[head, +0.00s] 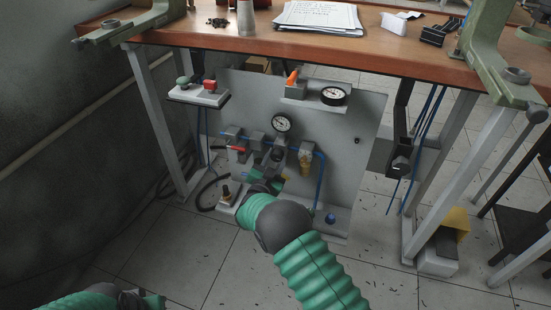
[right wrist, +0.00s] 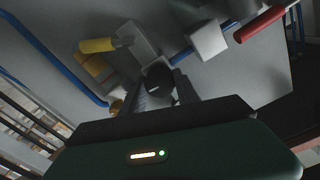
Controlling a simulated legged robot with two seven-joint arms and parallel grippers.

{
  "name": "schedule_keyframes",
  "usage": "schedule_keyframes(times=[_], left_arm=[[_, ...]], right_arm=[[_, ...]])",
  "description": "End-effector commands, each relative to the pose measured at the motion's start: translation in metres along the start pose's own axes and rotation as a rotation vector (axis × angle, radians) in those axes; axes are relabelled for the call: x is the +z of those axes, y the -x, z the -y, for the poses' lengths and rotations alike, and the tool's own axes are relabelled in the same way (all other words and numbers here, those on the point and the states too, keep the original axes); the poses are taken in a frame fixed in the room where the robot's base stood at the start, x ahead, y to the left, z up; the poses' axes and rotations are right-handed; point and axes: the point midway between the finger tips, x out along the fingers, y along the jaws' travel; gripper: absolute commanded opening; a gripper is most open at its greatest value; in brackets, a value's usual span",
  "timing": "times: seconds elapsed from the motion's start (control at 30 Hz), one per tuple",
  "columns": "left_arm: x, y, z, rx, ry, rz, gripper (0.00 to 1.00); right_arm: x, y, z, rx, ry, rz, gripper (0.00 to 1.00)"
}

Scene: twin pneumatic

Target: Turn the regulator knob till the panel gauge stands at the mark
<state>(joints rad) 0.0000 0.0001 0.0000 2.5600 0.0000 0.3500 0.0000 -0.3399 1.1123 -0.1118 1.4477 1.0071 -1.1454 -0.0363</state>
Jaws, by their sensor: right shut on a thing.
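The panel gauge (head: 333,95), a round black-rimmed dial, sits at the top of the grey panel; its needle and mark are too small to read. A second gauge (head: 281,124) is on the regulator below. My right gripper (right wrist: 160,92) reaches up from below the regulator and is shut on the dark round regulator knob (right wrist: 159,74), seen between its fingers in the right wrist view. In the head view my green arm and wrist partly hide the knob. Of my left arm, only sleeve and joint parts show at the bottom left; its gripper is out of view.
A red-handled valve (head: 236,149) and blue tubing (head: 321,175) are close to the regulator. An orange lever (head: 292,77) is near the panel gauge. The wooden bench top (head: 230,40) overhangs the panel. A yellow and grey pedal (head: 445,240) stands on the floor at right.

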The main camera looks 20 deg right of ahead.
Motion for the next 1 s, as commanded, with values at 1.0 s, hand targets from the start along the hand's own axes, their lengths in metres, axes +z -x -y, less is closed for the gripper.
schedule_keyframes(times=[1.0], left_arm=[[0.0005,-0.0021,0.0000,0.000,0.000,0.000,0.00]], right_arm=[[0.0020,0.0003,-0.0022,0.002,-0.667,0.002,0.00]])
